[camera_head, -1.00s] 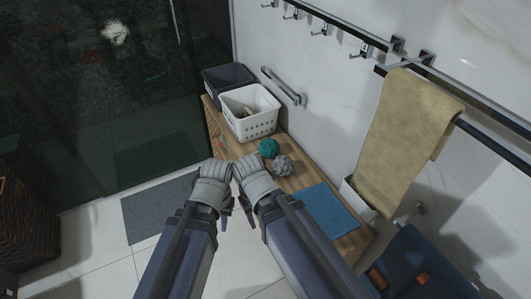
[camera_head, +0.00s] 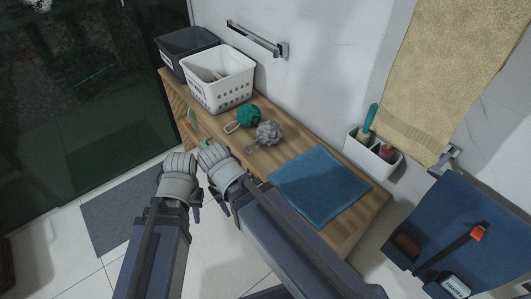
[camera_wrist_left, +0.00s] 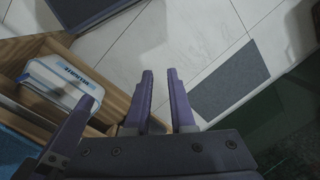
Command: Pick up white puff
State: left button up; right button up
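The white puff (camera_head: 268,132), a greyish-white mesh ball with a loop cord, lies on the wooden counter (camera_head: 293,146), beside a teal puff (camera_head: 249,116). My right gripper (camera_head: 219,197) is in front of the counter's edge, below and left of the white puff, apart from it. Its finger gap is unclear. My left gripper (camera_head: 196,212) is farther left, over the floor. In the left wrist view its two purple fingers (camera_wrist_left: 161,76) are apart with nothing between them. The white puff does not show in that view.
A white basket (camera_head: 219,88) and a dark basket (camera_head: 184,49) stand at the counter's far end. A blue cloth (camera_head: 320,187) lies right of the puffs. A white wall holder (camera_head: 374,155) and a hanging yellow towel (camera_head: 440,75) are at the right.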

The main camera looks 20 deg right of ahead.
pick_arm(q)
notch_tip(320, 180, down, 10)
jog(key=w+a+b, duration=0.1)
jog(key=a+b, duration=0.1)
jog(key=b, duration=0.6)
jog(key=m+t+h+b, duration=0.3)
jog(key=m+t+h, duration=0.3)
jog(key=m+h, duration=0.6)
send_near(250, 144)
jog(key=d+f+n+h, duration=0.1)
jog(key=x, duration=0.3)
jog(key=shift+w+a+f+b, duration=0.1)
jog(key=shift+w+a+b, duration=0.1)
jog(key=shift+b, duration=0.1)
jog(key=shift+w+r+b+x, duration=0.15)
jog(key=shift+b+x, duration=0.3)
jog(key=shift+x, duration=0.95)
jog(key=shift+w+r+b+x, duration=0.1)
jog(key=shift+b+x, duration=0.35)
jog(key=shift+x, duration=0.9)
jog(key=shift+s, duration=0.1)
pick_arm(e)
notch_tip(250, 144, down, 16)
pick_arm(q)
grip_shut()
pick_arm(e)
jog(key=shift+d+r, duration=0.1)
